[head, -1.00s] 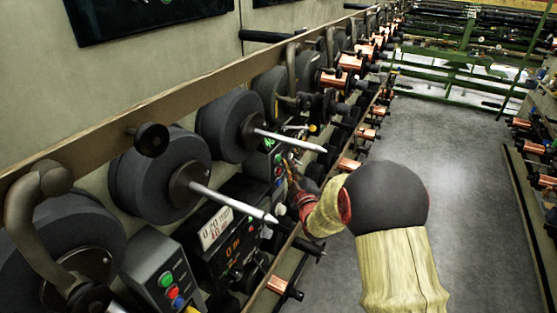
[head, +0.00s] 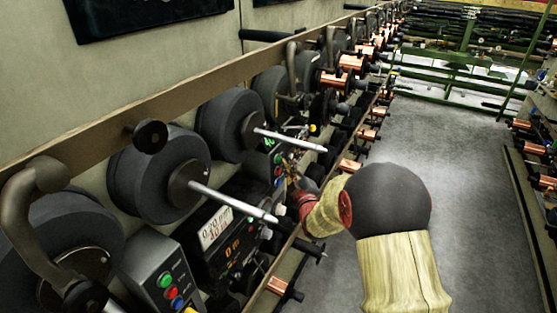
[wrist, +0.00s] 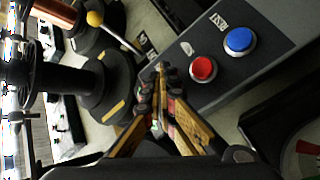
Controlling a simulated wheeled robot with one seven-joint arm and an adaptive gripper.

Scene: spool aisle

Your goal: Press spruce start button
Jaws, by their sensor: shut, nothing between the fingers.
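A grey control box (wrist: 262,72) fills the upper right of the wrist view. It carries a red button (wrist: 203,69) and a blue button (wrist: 240,40). My gripper (wrist: 161,72) is shut and empty, with its fingertips over the left end of this box, left of the red button. A green start button is not visible there; the fingertips may cover that spot. In the head view my gripper (head: 291,172) is beside the farther control box (head: 278,170), with its tips close to the buttons. I cannot tell whether they touch. No spruce label is readable.
A nearer control box (head: 148,262) has green, red and blue buttons. Black spools (head: 160,175) line the left wall, and metal spindles (head: 235,203) stick out toward the aisle near my arm. Copper spools (head: 350,62) sit farther along. The grey aisle floor (head: 450,180) is clear.

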